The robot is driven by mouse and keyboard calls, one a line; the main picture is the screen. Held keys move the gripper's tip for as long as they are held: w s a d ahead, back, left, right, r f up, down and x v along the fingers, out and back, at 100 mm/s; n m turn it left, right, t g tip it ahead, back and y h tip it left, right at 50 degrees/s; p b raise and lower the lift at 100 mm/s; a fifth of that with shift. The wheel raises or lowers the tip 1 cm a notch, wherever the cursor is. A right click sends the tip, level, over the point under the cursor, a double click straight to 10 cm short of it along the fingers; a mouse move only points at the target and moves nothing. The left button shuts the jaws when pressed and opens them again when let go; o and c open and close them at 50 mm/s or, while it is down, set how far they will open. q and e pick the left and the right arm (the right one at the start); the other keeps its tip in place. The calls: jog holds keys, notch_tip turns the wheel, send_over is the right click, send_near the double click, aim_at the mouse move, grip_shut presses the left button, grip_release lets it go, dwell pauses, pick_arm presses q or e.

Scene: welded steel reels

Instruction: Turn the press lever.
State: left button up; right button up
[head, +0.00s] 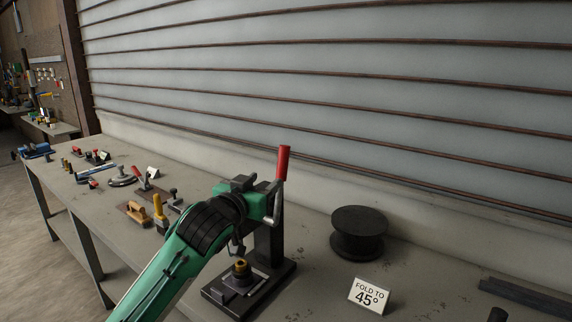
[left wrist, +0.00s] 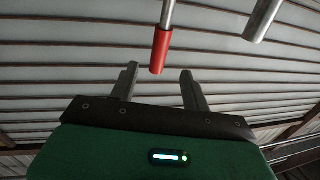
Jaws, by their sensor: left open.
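The press (head: 270,245) stands on the bench with a dark base and column. Its lever has a red handle (head: 283,162) pointing up on a metal rod (head: 278,205). My left gripper (head: 262,204) is beside the lever, in front of the press's upper part, and its fingers are hard to make out there. In the left wrist view my left gripper (left wrist: 158,69) is open and empty. The red handle (left wrist: 160,51) shows in line with the gap between its fingertips; I cannot tell whether it touches them. My arm hides part of the press. My right gripper is not in view.
A black reel (head: 358,232) and a sign reading "FOLD TO 45°" (head: 369,296) stand right of the press. Several hand tools lie at the left of the bench (head: 78,200). A corrugated wall (head: 330,90) rises behind. A dark bar (head: 525,300) lies at the far right.

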aim_at(280, 168)
pick_arm(q)
jog(key=p+x, duration=0.3)
jog(key=x, duration=0.9)
jog(key=shift+w+d+f, duration=0.1)
jog(key=shift+w+d, duration=0.15)
jog(key=shift+w, duration=0.25)
grip_shut()
